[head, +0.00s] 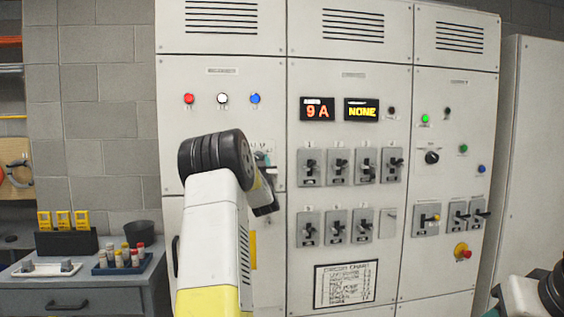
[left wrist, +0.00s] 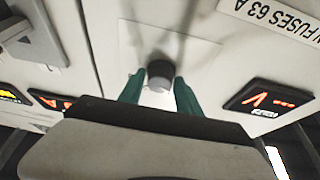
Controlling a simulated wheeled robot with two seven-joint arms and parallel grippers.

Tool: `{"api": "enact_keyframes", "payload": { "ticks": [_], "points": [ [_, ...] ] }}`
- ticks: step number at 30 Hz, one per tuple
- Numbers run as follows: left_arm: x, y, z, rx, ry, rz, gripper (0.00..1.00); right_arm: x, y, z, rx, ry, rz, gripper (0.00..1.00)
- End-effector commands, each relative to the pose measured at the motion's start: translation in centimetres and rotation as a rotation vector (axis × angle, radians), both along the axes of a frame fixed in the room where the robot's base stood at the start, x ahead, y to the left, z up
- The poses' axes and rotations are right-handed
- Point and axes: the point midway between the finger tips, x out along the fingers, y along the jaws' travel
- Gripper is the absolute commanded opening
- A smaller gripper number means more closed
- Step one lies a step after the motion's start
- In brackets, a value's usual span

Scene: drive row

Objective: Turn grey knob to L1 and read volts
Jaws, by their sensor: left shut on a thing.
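The grey knob (left wrist: 160,70) sits on a pale plate (left wrist: 185,50) on the cabinet front. In the left wrist view my left gripper (left wrist: 159,88) has its green fingers on both sides of it, shut on it. The knob's pointer and the position marks cannot be read. Beside it, a voltmeter display (left wrist: 268,103) shows dashes and a V, upside down. In the head view my left gripper (head: 265,160) is at the left cabinet panel, and my arm hides the knob and voltmeter. A teal bit of my right gripper (head: 491,312) shows at the bottom edge.
Red (head: 189,98), white (head: 223,98) and blue (head: 255,99) lamps sit above my left arm. The middle panel has displays reading 9 A (head: 317,109) and NONE (head: 361,110), over several switches. A red emergency button (head: 462,251) is at right. A bench (head: 70,290) stands left.

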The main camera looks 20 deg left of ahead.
Motion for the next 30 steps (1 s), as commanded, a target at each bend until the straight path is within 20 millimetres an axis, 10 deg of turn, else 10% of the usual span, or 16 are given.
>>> {"api": "enact_keyframes", "payload": {
  "ticks": [30],
  "points": [
    [-0.23, 0.3, 0.29, 0.51, 0.309, 0.001, 0.0, 0.0, 0.0, 0.0, 0.0, 0.0, 0.0, 0.48]
  ]
}}
